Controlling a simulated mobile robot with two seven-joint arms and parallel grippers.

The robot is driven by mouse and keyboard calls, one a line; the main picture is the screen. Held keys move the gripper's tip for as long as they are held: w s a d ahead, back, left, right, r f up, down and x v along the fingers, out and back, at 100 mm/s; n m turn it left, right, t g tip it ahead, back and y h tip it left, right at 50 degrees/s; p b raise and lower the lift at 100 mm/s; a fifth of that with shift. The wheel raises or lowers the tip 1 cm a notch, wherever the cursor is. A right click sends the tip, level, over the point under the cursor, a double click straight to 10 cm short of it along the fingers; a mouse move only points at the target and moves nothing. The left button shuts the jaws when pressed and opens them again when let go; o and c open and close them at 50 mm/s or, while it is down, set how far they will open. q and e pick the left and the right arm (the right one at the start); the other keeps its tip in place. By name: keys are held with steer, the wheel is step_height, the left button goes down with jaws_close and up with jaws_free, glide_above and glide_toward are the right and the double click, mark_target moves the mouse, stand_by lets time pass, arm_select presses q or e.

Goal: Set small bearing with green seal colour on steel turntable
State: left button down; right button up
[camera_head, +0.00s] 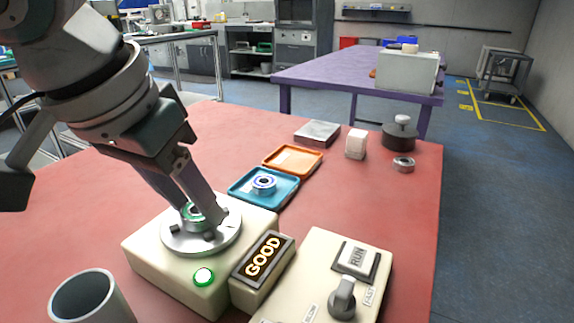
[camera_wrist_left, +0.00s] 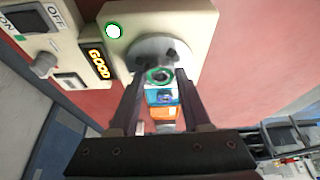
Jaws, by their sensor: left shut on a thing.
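The small bearing with a green seal (camera_head: 194,211) is at the steel turntable (camera_head: 230,226), which sits on a cream base unit. My left gripper (camera_head: 201,214) reaches down from the upper left and is shut on this bearing. In the left wrist view the green-ringed bearing (camera_wrist_left: 158,76) lies between the fingertips, over the turntable disc (camera_wrist_left: 143,52). The fingers partly hide the bearing and disc in the head view, and I cannot tell whether the bearing rests fully on the disc. My right gripper is not in view.
A lit GOOD display (camera_head: 263,257), a green lamp (camera_head: 204,277) and a RUN switch panel (camera_head: 318,277) are close by. A blue tray (camera_head: 283,192) holds a blue-sealed bearing (camera_head: 264,184). An orange tray (camera_head: 310,155) lies behind it. A grey cup (camera_head: 85,297) stands front left.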

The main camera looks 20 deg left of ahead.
arm_select(q)
steer(key=shift+f, duration=0.15)
steer(key=shift+c, duration=1.8)
jaws_free()
steer(key=p+v, duration=0.4)
steer(key=v, duration=0.8)
steer(key=shift+p, duration=0.3)
steer(key=shift+w, duration=0.1)
